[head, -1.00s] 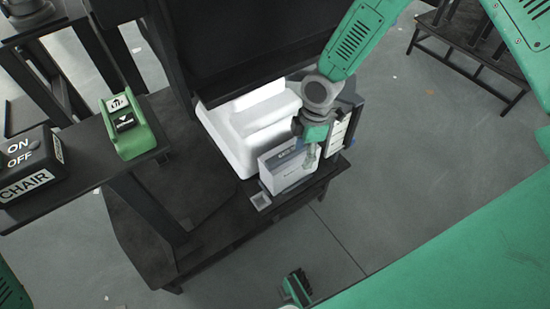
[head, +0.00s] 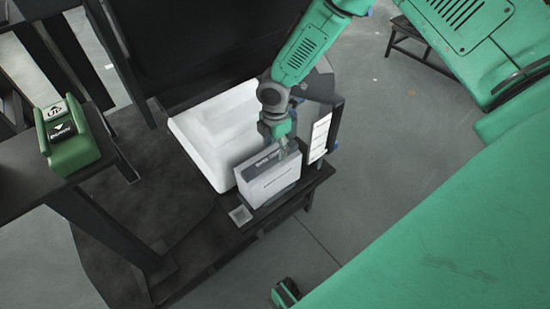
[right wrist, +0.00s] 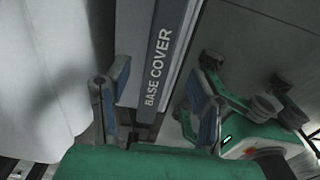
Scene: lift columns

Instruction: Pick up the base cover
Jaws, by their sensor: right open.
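The base cover (head: 268,184) is a pale box-shaped panel with a dark top strip, standing upright near the front of a dark platform. In the right wrist view, its dark strip (right wrist: 166,50) reads "BASE COVER". My right gripper (head: 281,142) is just above the cover's top edge, pointing down. In the right wrist view the open fingers (right wrist: 160,98) stand on either side of the strip, with gaps visible. The fingertips are partly hidden by the wrist in the head view. My left gripper does not show clearly.
A large white rounded block (head: 205,135) lies directly behind and left of the cover. A dark unit with a white labelled side (head: 320,137) stands close on the right. A green button box (head: 70,138) is at far left. Grey floor is open at right.

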